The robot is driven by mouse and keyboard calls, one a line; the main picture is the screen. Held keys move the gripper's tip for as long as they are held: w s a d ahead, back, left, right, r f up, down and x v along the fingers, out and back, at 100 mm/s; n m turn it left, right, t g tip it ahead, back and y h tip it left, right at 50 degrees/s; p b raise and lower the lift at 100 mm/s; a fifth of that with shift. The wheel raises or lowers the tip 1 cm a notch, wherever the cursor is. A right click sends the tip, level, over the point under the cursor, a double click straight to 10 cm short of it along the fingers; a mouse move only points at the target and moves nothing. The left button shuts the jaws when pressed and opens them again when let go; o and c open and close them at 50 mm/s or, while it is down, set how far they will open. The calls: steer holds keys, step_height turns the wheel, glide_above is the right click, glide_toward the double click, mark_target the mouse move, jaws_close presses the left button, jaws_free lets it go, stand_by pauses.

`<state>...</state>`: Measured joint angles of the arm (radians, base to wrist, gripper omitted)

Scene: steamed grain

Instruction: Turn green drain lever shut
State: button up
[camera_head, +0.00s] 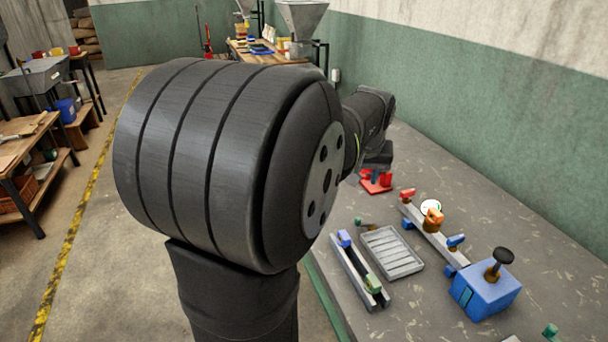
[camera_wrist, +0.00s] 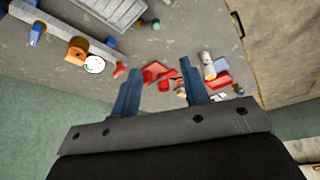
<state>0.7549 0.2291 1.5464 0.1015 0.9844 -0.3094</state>
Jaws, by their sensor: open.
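A small green lever (camera_head: 360,222) with a brown fitting sits at the far left corner of the grey slatted tray (camera_head: 391,252). In the wrist view, the green lever (camera_wrist: 154,23) is near the top middle, close to the tray's corner. I cannot tell which is the drain lever.
A grey rail (camera_head: 436,240) carries red, orange and blue handles and a round white gauge (camera_head: 430,207). A blue box (camera_head: 486,292) with a black knob stands at right. A rail with blue and green blocks (camera_head: 359,272) lies left of the tray. A green wall bounds the bench.

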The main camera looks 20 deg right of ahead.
mark_target(359, 219)
steer(key=w+d+f+n, duration=0.1)
steer(key=w+d+f, duration=0.1)
steer(key=f, duration=0.5)
steer(key=w+d+f+n+y, duration=0.1)
steer(key=w+d+f, duration=0.1)
steer(key=f, duration=0.5)
steer(key=w+d+f+n, duration=0.1)
steer(key=w+d+f, duration=0.1)
steer(key=f, duration=0.6)
steer(key=shift+w+d+t, duration=0.1)
steer(key=shift+w+t, duration=0.3)
steer(key=shift+w, duration=0.5)
steer(key=shift+c, duration=0.4)
jaws_close()
